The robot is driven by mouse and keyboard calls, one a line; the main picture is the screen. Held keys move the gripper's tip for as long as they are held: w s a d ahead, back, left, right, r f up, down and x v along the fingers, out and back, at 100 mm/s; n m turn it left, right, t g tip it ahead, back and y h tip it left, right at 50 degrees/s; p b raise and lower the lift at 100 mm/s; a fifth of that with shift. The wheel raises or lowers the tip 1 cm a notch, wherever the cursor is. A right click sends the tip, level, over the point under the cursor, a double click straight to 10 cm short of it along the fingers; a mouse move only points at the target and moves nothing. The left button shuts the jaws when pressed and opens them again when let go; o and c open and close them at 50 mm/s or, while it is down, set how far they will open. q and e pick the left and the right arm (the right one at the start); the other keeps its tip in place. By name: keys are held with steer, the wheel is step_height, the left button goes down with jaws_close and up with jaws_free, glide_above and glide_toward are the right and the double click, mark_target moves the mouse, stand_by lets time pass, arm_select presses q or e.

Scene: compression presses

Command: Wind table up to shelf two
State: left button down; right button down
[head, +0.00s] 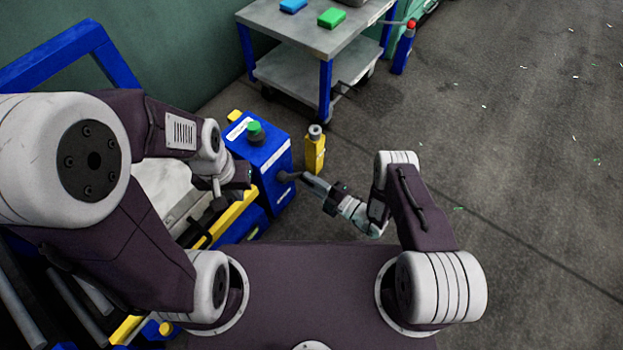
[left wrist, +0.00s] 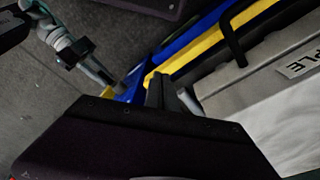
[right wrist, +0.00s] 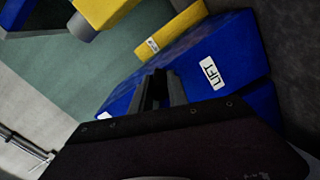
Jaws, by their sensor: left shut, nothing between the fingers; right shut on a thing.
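A blue lift box (head: 262,165) with a green knob (head: 255,132) on top stands ahead of me. Its LIFT label (right wrist: 212,72) shows in the right wrist view. A dark round crank hub (head: 284,176) is on its side. My right gripper (head: 308,181) is shut at the crank handle there; the grip itself is mostly hidden. In the right wrist view its fingers (right wrist: 160,90) lie over the blue face. My left gripper (head: 218,196) is shut and empty above the table area; its fingers (left wrist: 172,95) show beside a grey case (left wrist: 255,70) with a black handle.
A yellow-edged blue frame (head: 228,222) lies beside the lift box. A yellow post (head: 315,152) stands right of it. A grey cart (head: 300,30) with blue and green blocks stands behind. A red-topped blue post (head: 404,48) is beside the cart.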

steer(key=shift+s+a+f, duration=0.2)
steer(key=shift+s+f, duration=0.05)
steer(key=shift+s, duration=0.1)
steer(key=c, duration=1.3)
jaws_free()
steer(key=shift+w+r, duration=0.1)
steer(key=shift+d, duration=0.2)
steer(key=p+v, duration=0.4)
steer(key=v, duration=0.5)
steer(key=shift+a, duration=0.15)
